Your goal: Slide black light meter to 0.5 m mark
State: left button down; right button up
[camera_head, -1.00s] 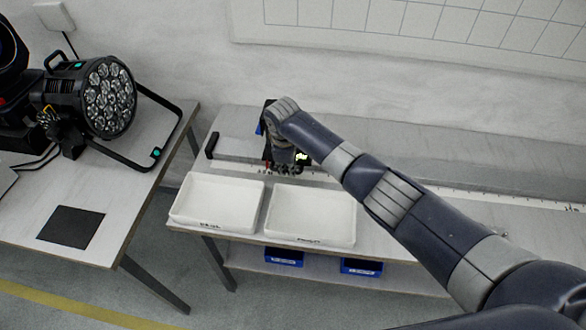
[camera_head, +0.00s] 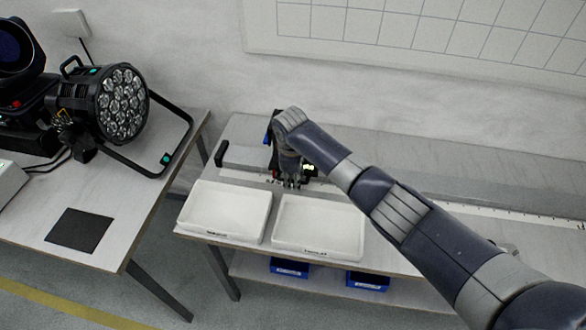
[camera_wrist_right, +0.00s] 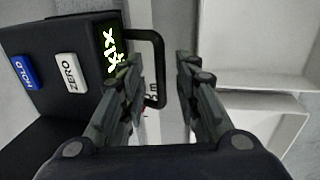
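The black light meter (camera_head: 273,158) stands on the white-marked rail on the back bench, near the rail's left end. It is partly hidden by my right arm. In the right wrist view the meter's body (camera_wrist_right: 92,35) shows a lit green display, a ZERO button and a blue HOLD button. Its black loop handle (camera_wrist_right: 160,72) reaches between the fingers of my right gripper (camera_wrist_right: 158,62). The fingers are apart, with a gap between the handle's outer bar and the right finger. In the head view the right gripper (camera_head: 292,183) points down in front of the meter. My left gripper is not in view.
A black end stop (camera_head: 221,153) is left of the meter. The scale (camera_head: 480,211) runs clear to the right beyond my arm. Two white trays, left (camera_head: 228,232) and right (camera_head: 320,250), sit at the front edge. A lamp (camera_head: 121,103) stands on the left table.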

notch_tip(320, 180, up, 11)
jog(key=s, duration=0.2)
jog(key=shift+a+r, duration=0.2)
jog(key=shift+a, duration=0.05)
dwell(0.4)
